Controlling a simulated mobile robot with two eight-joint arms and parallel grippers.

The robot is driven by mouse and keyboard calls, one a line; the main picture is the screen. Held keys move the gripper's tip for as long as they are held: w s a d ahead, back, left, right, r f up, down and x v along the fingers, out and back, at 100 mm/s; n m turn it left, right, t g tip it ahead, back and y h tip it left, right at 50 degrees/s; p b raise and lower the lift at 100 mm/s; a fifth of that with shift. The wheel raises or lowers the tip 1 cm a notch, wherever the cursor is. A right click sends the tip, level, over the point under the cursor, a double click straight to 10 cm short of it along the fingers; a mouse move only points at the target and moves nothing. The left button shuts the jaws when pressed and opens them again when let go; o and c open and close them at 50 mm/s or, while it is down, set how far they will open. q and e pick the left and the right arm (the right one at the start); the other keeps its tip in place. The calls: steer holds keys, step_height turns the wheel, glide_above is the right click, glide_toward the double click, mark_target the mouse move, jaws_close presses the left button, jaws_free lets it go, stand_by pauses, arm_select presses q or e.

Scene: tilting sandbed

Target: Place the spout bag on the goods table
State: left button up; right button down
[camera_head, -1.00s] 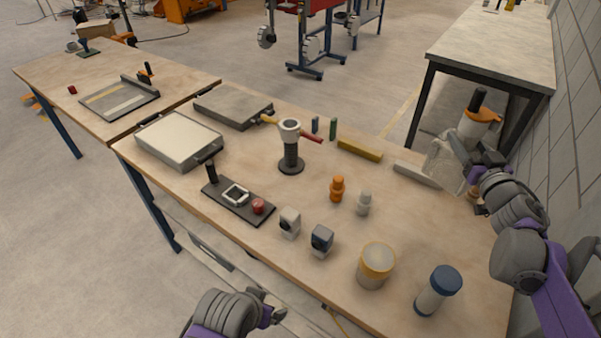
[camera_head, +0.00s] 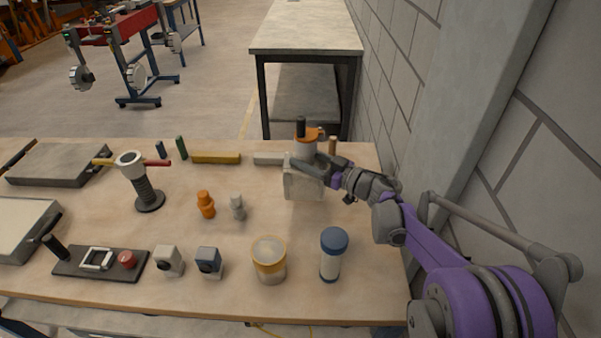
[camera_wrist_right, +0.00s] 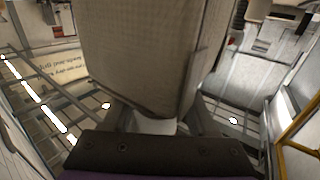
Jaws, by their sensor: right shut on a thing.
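The spout bag (camera_head: 303,186) is a pale, translucent pouch at the back right of the wooden table (camera_head: 350,265). My right gripper (camera_head: 327,166) is shut on it; the fingertips are partly hidden. In the right wrist view the bag (camera_wrist_right: 145,50) fills the upper middle, between my fingers. I cannot tell whether its lower edge touches the wood. A grey-topped table (camera_head: 305,32) stands beyond, along the wall. The frames do not show which table is the goods table. My left gripper is out of view.
An orange-and-white container (camera_head: 306,146) stands right behind the bag. A pale block (camera_head: 268,159) lies to its left. The wall (camera_head: 420,90) is close on the right.

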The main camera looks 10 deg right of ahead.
mark_target(298, 185)
steer(key=shift+f+b, duration=0.3)
steer(key=shift+f, duration=2)
steer(key=shift+f, duration=0.2)
steer(key=shift+c, duration=0.9)
jaws_free()
